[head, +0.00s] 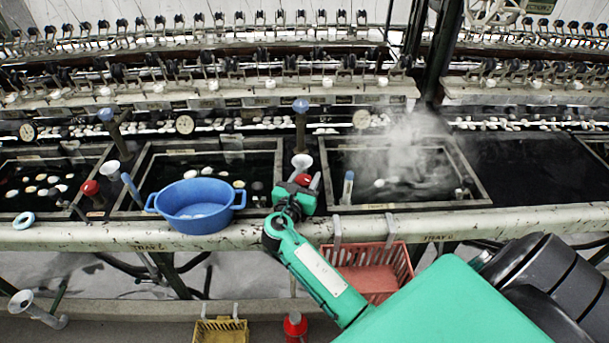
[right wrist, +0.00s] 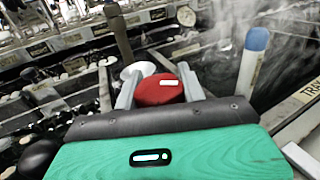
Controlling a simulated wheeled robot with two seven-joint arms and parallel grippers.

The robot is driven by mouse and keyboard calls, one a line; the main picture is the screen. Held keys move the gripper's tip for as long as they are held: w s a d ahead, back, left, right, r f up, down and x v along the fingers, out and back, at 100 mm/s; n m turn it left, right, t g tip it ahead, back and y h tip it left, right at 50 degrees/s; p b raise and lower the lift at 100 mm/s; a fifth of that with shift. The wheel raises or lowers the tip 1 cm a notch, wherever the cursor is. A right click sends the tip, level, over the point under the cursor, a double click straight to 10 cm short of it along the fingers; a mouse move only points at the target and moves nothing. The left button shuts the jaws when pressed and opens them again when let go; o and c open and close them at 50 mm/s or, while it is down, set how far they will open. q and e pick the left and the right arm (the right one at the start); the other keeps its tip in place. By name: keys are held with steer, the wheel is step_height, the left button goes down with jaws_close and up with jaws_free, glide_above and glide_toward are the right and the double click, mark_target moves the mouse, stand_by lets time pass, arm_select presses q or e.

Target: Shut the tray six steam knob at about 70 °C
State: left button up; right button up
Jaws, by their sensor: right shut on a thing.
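My right gripper (head: 301,184) is at the divider left of the steaming basin (head: 480,180). Its fingers are shut on a red steam knob (head: 303,179). In the right wrist view the red knob (right wrist: 158,90), with a white mark on top, sits between the two grey fingers (right wrist: 158,88). A blue-capped thermometer (head: 347,188) stands in the left side of the steaming basin; its reading is too small to make out. It also shows in the right wrist view (right wrist: 252,62). A dial gauge (head: 361,119) is behind this basin, unreadable. My left gripper is not in view.
A blue bowl (head: 197,228) stands on the front ledge (head: 90,236) left of my gripper. Another red knob (head: 90,188) is farther left. A red basket (head: 372,284) hangs below the ledge. A white funnel (head: 301,162) stands just behind my gripper.

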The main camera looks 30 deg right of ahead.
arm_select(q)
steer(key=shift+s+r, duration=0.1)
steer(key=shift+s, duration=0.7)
arm_select(e)
steer(key=shift+s+m+g+h, duration=0.1)
steer(key=shift+m+g+h, duration=0.7)
steer(key=shift+g, duration=0.5)
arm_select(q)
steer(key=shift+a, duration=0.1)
arm_select(e)
steer(key=o, duration=1)
steer(key=shift+c, duration=0.2)
